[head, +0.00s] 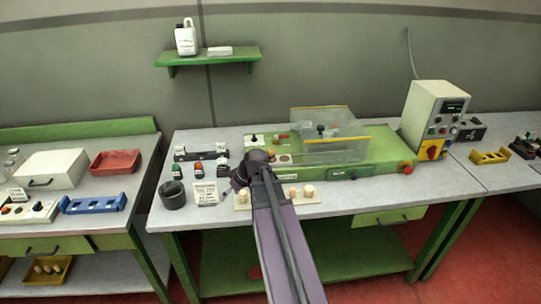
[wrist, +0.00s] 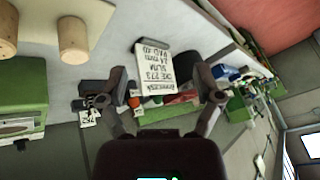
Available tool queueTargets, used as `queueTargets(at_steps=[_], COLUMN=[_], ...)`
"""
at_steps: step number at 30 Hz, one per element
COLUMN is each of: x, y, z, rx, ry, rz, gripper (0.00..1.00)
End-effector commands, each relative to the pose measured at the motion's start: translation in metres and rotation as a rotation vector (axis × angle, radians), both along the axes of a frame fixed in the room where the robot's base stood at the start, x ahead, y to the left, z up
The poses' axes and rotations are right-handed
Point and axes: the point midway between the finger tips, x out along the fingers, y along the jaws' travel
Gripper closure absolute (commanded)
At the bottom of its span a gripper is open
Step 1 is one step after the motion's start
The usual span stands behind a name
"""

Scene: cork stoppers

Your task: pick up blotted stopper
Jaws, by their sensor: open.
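Several pale cork stoppers stand on a cream board (head: 278,204) at the front of the middle bench. One stopper (head: 308,191) and another (head: 293,192) show right of my arm. One more (head: 243,197) shows left of it, close to my gripper. My arm hides part of the board. In the wrist view, two stoppers, one whole (wrist: 72,38) and one cut off by the edge (wrist: 5,30), stand at the upper left, outside the jaws. I cannot make out a blot on any of them. My gripper (wrist: 160,98) is open, with nothing between its fingers.
A handwritten card (head: 205,193) and a dark round pot (head: 173,195) stand left of the board. Behind is a green machine (head: 375,172) with clear guards (head: 330,150). A control box (head: 436,112) stands at the right. Small bottles (head: 198,170) stand behind the card.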

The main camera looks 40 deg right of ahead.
Motion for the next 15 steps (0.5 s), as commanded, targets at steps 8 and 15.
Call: queueTargets(at_steps=[8, 15], x=[0.008, 0.001], y=[-0.085, -0.162], z=[0.025, 0.048], rx=[0.016, -0.014], ry=[-0.204, -0.386], rz=[-0.009, -0.033], gripper=[0.16, 0.16])
